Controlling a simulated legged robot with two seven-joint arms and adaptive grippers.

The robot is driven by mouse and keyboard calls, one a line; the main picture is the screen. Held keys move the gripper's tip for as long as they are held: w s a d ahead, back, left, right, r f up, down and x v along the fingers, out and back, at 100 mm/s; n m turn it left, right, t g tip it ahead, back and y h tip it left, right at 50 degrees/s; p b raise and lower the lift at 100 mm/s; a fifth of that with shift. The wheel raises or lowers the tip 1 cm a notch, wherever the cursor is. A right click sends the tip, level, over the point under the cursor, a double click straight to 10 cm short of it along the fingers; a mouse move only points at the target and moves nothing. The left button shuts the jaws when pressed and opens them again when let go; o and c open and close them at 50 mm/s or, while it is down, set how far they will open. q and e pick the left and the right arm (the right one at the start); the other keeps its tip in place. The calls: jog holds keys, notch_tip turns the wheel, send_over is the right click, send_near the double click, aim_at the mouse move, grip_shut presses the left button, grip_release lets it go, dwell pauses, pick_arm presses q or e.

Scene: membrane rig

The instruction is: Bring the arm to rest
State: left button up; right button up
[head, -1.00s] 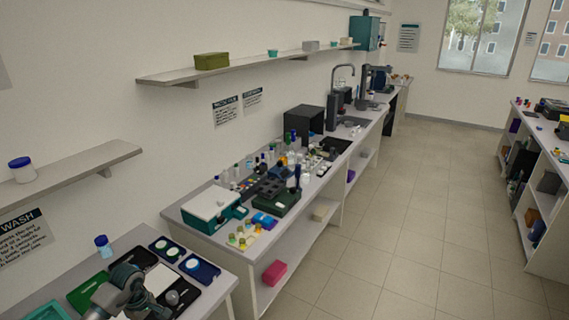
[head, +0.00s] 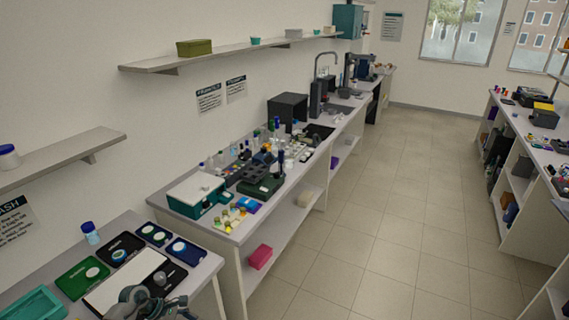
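One grey and dark arm of mine (head: 150,301) shows at the bottom edge of the head view, over the near bench (head: 206,268). Its gripper is too small and too cut off for me to tell open from shut, and I cannot tell which arm it is. It is beside a black mat with a round grey piece and a white board (head: 124,284). My other gripper is not in view.
The near bench holds a green mat (head: 82,279), blue mats (head: 187,252), a teal tray (head: 36,304) and a blue-capped jar (head: 90,233). A second bench beyond carries a teal box (head: 196,196) and many small items. The tiled floor (head: 390,230) at right is clear.

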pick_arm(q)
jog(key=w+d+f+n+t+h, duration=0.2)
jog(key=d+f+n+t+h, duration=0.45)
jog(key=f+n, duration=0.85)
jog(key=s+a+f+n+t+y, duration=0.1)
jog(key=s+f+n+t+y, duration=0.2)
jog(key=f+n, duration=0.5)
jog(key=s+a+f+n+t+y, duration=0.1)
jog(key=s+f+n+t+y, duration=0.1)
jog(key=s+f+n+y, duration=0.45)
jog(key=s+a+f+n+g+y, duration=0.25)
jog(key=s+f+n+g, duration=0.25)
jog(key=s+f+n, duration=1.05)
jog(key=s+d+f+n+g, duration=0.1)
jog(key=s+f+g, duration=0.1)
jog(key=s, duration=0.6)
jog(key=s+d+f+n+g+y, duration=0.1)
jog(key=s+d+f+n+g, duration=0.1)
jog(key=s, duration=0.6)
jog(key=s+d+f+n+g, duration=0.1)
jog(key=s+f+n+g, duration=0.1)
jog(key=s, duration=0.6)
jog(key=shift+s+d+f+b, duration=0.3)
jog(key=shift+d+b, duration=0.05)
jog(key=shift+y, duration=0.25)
